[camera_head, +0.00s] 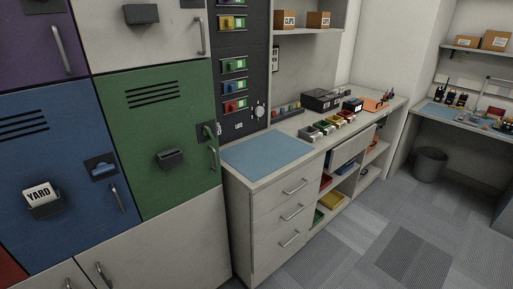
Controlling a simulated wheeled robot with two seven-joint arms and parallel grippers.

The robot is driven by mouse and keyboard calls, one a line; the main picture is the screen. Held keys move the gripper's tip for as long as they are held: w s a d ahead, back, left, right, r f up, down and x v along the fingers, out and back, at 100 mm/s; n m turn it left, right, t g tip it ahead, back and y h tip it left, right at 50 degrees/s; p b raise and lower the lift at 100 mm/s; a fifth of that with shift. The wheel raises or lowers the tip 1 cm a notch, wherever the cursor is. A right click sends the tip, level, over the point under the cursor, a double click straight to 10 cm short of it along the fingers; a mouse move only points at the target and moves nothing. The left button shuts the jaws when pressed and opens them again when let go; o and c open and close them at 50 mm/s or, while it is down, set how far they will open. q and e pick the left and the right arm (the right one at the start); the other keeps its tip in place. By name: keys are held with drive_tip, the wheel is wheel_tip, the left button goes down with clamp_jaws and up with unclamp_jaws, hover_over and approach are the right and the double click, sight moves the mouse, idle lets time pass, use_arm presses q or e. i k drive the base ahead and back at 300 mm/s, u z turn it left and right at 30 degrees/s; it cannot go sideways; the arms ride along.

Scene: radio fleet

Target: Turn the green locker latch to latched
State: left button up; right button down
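The green locker (137,118) is in the middle left of the head view, with its door flush among the other doors. It has slots near the top and a dark, empty-looking card holder (170,158). Its latch (209,131) is a small green piece on a dark plate at the door's upper right edge. The latch is small and seen at a slant, so I cannot tell its position. A metal pull handle (213,158) is just below it. Neither of my grippers is in view.
A blue locker (62,150) with its own latch (101,167) and a YARD card (39,195) is to the left. A drawer cabinet (281,215) with a blue mat (268,153) stands close right of the green door. Carpeted floor (375,235) is open at the right.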

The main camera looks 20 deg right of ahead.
sight(207, 130)
drive_tip(key=z, duration=0.35)
drive_tip(key=k, duration=0.8)
drive_tip(key=z, duration=1.05)
drive_tip(key=i, duration=0.65)
drive_tip(key=z, duration=0.65)
drive_tip(key=i, duration=0.75)
drive_tip(key=u, duration=0.7)
drive_tip(key=i, duration=0.6)
drive_tip(key=u, duration=0.7)
